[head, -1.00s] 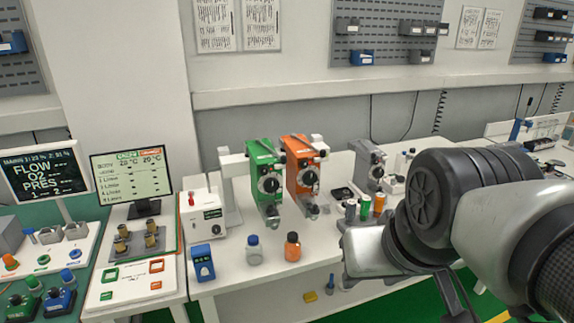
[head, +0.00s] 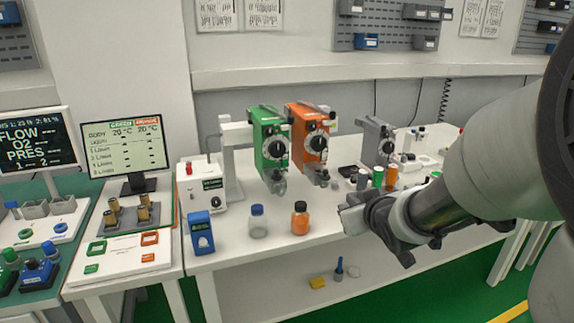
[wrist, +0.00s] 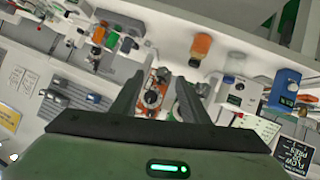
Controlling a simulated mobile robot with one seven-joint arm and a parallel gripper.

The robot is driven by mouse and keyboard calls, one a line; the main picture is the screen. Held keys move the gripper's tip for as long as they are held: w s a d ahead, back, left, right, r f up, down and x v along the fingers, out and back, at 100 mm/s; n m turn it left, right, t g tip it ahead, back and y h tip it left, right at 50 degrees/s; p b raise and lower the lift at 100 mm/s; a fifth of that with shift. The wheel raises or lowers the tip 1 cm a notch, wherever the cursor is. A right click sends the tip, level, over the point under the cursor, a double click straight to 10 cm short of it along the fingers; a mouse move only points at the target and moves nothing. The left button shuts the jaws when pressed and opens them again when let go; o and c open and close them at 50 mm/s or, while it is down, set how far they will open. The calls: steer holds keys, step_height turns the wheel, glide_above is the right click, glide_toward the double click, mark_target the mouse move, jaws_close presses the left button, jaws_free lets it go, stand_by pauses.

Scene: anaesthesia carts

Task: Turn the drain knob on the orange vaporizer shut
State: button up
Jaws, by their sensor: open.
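The orange vaporizer (head: 307,134) stands upright on the back of the white table, beside the green vaporizer (head: 271,146). It has a black and white dial on its front. A small grey fitting (head: 321,178) sits at its lower front; I cannot make out the drain knob's position. My gripper (head: 343,214) is in front of the vaporizer and to its right, apart from it. In the wrist view, my gripper (wrist: 159,77) is open and empty, with the orange vaporizer (wrist: 153,84) seen between the fingers at a distance.
An orange bottle (head: 300,220) and a clear bottle with a blue cap (head: 258,222) stand near the table's front edge. A blue device (head: 201,234) is left of them. Small green and orange containers (head: 378,177) stand right of the vaporizers, near a grey unit (head: 376,140).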

steer(key=w+d+f+n+t+y+b, duration=0.2)
steer(key=w+f+t+b, duration=0.1)
steer(key=f+b, duration=0.3)
steer(key=n+t+y+b, duration=0.1)
steer(key=t+y+b, duration=0.1)
steer(key=y+b, duration=0.15)
glide_toward(325, 185)
steer(key=shift+h, duration=0.25)
steer(key=x, duration=0.8)
steer(key=shift+a+r, duration=0.1)
steer(key=shift+a, duration=0.05)
jaws_close()
